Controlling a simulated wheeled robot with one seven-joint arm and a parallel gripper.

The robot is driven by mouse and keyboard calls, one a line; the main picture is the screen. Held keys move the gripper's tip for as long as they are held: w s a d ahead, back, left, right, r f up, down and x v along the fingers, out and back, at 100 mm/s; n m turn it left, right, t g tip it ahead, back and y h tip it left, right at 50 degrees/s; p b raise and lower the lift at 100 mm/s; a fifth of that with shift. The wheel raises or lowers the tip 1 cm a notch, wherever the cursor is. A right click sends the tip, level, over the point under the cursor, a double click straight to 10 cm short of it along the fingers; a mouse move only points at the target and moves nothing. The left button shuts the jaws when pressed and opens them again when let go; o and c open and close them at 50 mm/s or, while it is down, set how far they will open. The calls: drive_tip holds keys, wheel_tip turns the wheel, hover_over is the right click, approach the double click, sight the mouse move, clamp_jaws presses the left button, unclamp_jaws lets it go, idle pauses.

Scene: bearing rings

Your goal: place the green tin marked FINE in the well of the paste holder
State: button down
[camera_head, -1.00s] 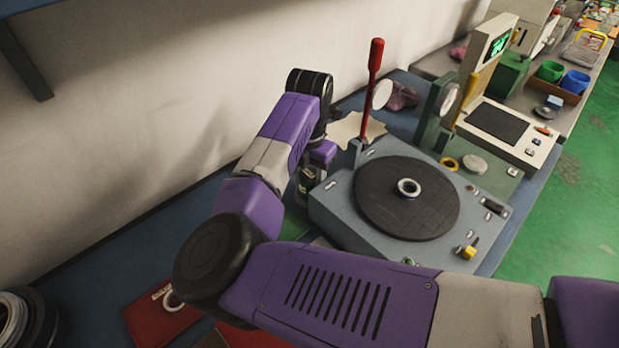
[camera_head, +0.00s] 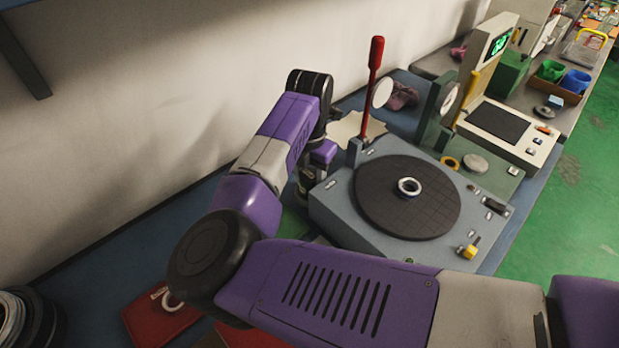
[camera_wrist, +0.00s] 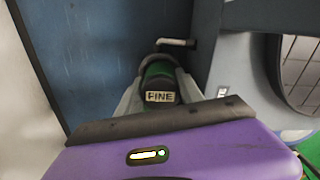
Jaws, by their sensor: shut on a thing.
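The green tin marked FINE (camera_wrist: 160,92) shows in the wrist view, its label facing the camera. My gripper (camera_wrist: 158,78) is shut on it, with a grey finger on either side. The tin is beside the grey machine, over the blue bench top. In the head view my gripper (camera_head: 305,190) is low behind the machine's left corner, and the tin cannot be made out there. I cannot pick out the paste holder or its well in either view.
The grey machine (camera_head: 335,205) with a dark round plate (camera_head: 435,205) and a ring (camera_head: 409,187) stands right of my gripper. A red-handled lever (camera_head: 374,70) rises at its back. A pale bent rod (camera_wrist: 175,42) is just beyond the tin. The wall is close on the left.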

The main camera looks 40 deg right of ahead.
sight(310, 173)
drive_tip(key=shift+f, duration=0.35)
drive_tip(key=c, duration=1)
unclamp_jaws()
drive_tip(key=shift+c, duration=0.2)
drive_tip(key=shift+r+p, duration=3)
drive_tip(key=shift+r, duration=2.5)
